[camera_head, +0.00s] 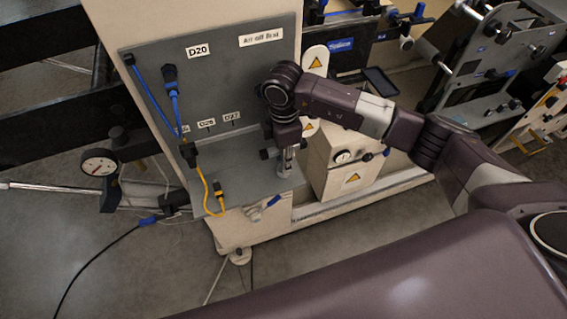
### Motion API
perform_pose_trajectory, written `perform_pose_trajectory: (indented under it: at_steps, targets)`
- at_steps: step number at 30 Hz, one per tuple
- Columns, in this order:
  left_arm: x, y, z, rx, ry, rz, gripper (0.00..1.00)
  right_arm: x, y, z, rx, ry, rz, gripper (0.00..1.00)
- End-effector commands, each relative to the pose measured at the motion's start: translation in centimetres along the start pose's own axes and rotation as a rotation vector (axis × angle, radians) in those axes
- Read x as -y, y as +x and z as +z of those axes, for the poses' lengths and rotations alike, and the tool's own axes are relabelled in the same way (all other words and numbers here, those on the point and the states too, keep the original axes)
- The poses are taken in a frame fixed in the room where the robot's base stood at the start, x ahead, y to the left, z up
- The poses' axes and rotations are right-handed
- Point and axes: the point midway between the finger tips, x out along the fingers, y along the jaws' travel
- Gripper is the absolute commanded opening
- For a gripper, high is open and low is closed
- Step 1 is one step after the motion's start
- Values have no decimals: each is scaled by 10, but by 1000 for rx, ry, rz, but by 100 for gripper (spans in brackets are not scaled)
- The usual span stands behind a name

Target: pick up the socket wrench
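I cannot pick out the socket wrench with certainty. My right gripper (285,149) points down over the right part of a grey shelf (240,172) at the foot of a grey panel. A silver upright part (285,165) shows right below the gripper, near or between its fingers; whether they touch it is unclear. The fingers are small and dark, and their opening cannot be read. A small silver piece with a blue end (264,208) is at the shelf's front edge. My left gripper is not in view.
The grey panel (220,80) carries a D20 label (198,50), blue lines and a yellow cable (204,185). A dial gauge (99,164) is at left. A beige box (345,165) with a warning sign stands right of the shelf. Floor shows in front.

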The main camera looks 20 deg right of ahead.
Motion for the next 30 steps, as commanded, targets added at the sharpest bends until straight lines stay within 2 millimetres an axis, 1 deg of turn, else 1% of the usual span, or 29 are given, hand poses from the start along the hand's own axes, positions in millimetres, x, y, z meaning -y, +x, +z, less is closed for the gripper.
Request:
perform_pose_trajectory:
  at_steps: [1,6,18,22,26,30]
  targets:
    - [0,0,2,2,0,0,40,0,0,0,0,0,0,17]
    - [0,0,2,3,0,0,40,0,0,0,0,0,0,0]
    - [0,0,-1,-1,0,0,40,-1,-2,0,0,0,2,0]
    - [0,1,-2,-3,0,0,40,-1,-5,0,-1,0,2,0]
    - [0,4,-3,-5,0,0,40,-2,-17,0,-1,0,5,0]
    - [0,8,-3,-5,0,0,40,-2,-38,0,-1,0,6,0]
